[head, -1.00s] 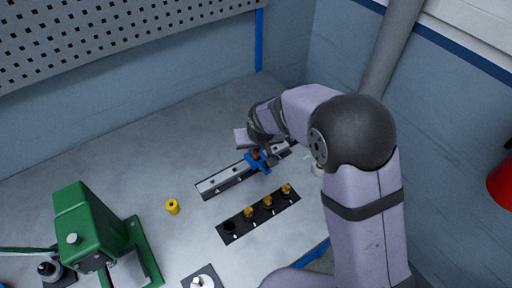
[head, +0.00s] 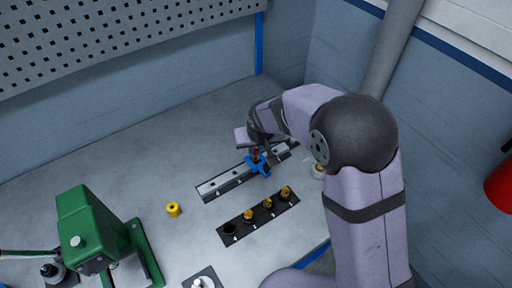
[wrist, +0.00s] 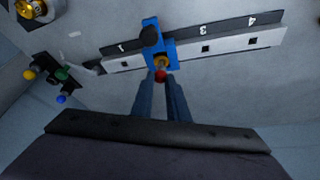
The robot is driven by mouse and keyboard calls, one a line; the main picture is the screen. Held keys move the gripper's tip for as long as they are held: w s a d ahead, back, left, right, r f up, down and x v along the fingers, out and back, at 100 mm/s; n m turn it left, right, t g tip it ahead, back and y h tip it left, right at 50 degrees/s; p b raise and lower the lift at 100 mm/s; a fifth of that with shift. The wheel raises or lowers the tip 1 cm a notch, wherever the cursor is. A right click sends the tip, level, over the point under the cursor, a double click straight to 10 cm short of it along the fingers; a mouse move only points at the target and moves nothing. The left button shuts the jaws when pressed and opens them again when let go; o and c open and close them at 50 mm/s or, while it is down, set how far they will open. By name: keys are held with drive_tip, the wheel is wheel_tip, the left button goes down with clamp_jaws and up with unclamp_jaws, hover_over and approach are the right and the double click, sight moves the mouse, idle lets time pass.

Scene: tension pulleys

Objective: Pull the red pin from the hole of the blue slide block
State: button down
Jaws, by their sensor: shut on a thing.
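The blue slide block (head: 261,168) sits on the pale rail (head: 215,184), right of its middle in the head view. In the wrist view the block (wrist: 152,36) lies across the rail between marks 1 and 3, with a dark round knob on it. The red pin (wrist: 160,76) shows at the near end of the block, beside a brassy ring. In the head view the red pin (head: 255,155) stands over the block. My gripper (wrist: 161,80) is shut on the pin, one finger on each side. I cannot tell whether its lower end is still inside the hole.
A dark strip (head: 237,239) with several brass pieces lies in front of the rail. A green press (head: 88,228) is at the lower left. The bench behind the rail's left part is clear.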

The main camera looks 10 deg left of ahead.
drive_tip(key=shift+r+p, duration=0.7)
drive_tip(key=shift+r, duration=0.35)
idle(0.5)
drive_tip(key=shift+r+p, duration=0.35)
drive_tip(key=shift+r, duration=0.15)
drive_tip(key=shift+r, duration=0.1)
drive_tip(key=shift+r+p, duration=1.45)
drive_tip(key=shift+r, duration=0.45)
